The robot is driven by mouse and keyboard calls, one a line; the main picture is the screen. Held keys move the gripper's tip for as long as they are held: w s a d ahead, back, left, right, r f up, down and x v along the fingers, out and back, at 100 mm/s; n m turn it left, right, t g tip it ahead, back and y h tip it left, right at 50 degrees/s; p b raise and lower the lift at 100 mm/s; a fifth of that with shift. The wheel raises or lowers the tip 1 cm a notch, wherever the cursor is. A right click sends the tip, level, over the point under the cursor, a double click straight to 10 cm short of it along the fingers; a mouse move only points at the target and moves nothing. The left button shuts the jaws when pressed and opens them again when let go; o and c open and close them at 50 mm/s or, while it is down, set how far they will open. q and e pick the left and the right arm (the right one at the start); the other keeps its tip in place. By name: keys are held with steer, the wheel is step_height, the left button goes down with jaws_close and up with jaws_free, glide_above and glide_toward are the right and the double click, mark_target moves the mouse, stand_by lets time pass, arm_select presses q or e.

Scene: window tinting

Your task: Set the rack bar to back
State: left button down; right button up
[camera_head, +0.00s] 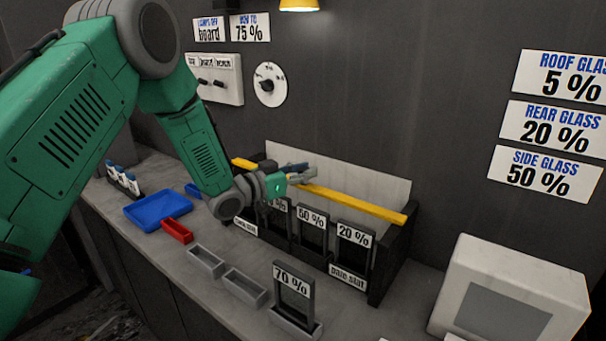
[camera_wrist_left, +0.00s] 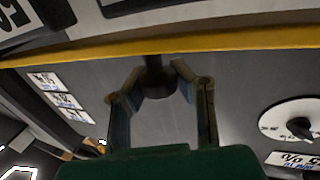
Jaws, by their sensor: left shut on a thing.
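The rack bar (camera_head: 350,200) is a long yellow bar lying across the top of the dark rack (camera_head: 392,262). It also crosses the top of the left wrist view (camera_wrist_left: 230,42). My left gripper (camera_head: 300,174) reaches over the rack from the left. In the left wrist view its fingers (camera_wrist_left: 155,80) are closed around a dark knob that meets the bar. The arm hides part of the bar's left side. My right gripper is in neither view.
Labelled film panels (camera_head: 312,230) stand in the rack. A 70 % panel (camera_head: 294,290) stands in a grey holder in front, beside empty trays (camera_head: 245,287). A blue tray (camera_head: 155,210) and red tray (camera_head: 177,231) are at left. A white box (camera_head: 510,295) stands at right.

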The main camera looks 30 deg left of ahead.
arm_select(q)
steer(key=c, duration=1.2)
jaws_free()
steer(key=shift+a+f, duration=0.2)
steer(key=shift+w, duration=0.1)
steer(key=shift+s+a, duration=0.2)
steer(key=shift+s, duration=0.35)
steer(key=v, duration=1.1)
steer(key=shift+a+f, duration=0.1)
